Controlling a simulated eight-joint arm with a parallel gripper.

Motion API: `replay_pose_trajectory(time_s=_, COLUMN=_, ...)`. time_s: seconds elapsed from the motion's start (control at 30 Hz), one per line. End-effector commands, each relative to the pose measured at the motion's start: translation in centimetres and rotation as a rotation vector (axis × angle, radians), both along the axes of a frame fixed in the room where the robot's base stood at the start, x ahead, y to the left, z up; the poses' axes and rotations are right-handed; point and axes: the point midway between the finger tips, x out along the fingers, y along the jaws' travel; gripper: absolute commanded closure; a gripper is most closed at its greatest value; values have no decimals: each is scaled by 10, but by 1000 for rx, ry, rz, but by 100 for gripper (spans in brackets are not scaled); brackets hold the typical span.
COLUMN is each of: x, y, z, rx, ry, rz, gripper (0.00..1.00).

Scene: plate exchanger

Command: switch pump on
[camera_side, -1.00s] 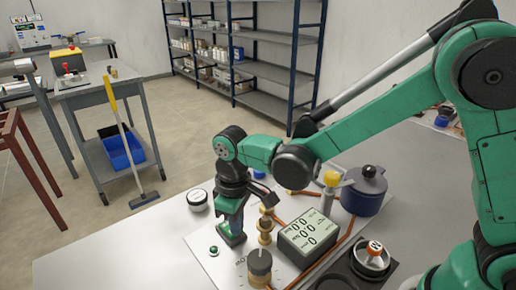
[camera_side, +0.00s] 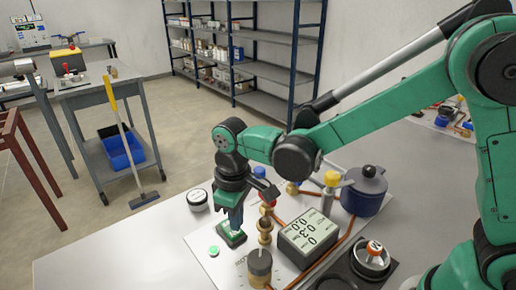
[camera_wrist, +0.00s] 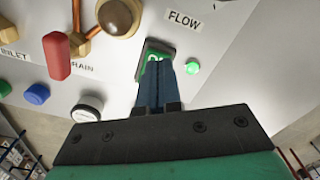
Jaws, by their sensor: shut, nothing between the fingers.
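The pump switch (camera_side: 233,239) is a green rocker in a dark frame on the white panel. In the wrist view the switch (camera_wrist: 155,48) shows white lettering, partly hidden behind my fingers. My gripper (camera_side: 236,228) is shut and empty, pointing down with its fingertips at the switch. In the wrist view my gripper (camera_wrist: 157,66) covers the near part of the rocker; I cannot tell whether the tips still press on it. The lamp (camera_side: 213,251) beside the switch glows bright green, also in the wrist view (camera_wrist: 192,67).
A grey display box (camera_side: 308,234) with several readings stands right of the switch. A brass fitting (camera_side: 265,230), a black knob (camera_side: 259,263) and a blue-grey pot (camera_side: 364,190) stand close by. A red handle (camera_wrist: 56,55) shows in the wrist view. The table's left front is clear.

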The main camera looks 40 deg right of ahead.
Motion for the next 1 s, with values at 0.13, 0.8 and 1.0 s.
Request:
replay_pose_trajectory(time_s=0.13, x=0, y=0, z=14, rx=0, ry=0, rz=0, gripper=100)
replay_pose_trajectory(time_s=0.8, x=0, y=0, z=48, rx=0, ry=0, rz=0, gripper=100)
replay_pose_trajectory(time_s=1.0, x=-2, y=-7, z=53, rx=9, ry=-24, rz=-24, gripper=100)
